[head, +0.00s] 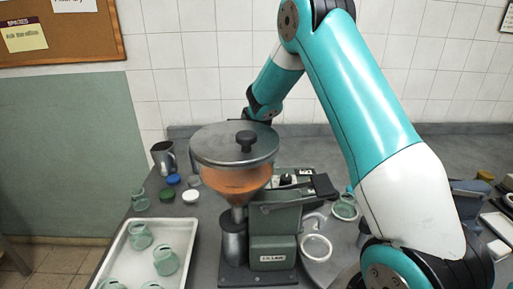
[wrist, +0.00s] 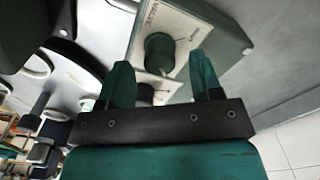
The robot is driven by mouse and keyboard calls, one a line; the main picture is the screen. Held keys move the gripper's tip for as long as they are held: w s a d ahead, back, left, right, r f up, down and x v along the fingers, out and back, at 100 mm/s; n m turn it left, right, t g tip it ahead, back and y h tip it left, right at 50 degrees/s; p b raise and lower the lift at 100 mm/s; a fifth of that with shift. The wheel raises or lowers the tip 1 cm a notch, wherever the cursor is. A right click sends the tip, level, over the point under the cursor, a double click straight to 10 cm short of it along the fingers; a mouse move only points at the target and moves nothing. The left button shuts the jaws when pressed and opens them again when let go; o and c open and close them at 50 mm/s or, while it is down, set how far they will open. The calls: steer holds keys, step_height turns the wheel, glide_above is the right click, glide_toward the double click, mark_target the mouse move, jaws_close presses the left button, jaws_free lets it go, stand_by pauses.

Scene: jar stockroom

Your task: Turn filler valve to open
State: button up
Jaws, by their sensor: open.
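The filler (head: 272,225) stands on the counter, with a round lidded hopper (head: 235,147) holding orange-brown contents. In the wrist view, a dark green round knob (wrist: 160,52) sits on a pale lettered plate (wrist: 186,29) on a grey housing. My gripper (wrist: 161,70) is open, with one teal finger on each side of the knob's line. The knob shows between the fingertips, with gaps on both sides; its depth relative to them is unclear. In the head view, my gripper is hidden behind the hopper.
A white tray (head: 128,252) with several green glass jars stands at left. A jar (head: 344,207) and a pale ring (head: 316,248) are right of the filler.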

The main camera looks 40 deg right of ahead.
step_height(320, 180, up, 15)
steer(key=b, duration=0.1)
steer(key=shift+r+b, duration=0.15)
steer(key=shift+b, duration=0.2)
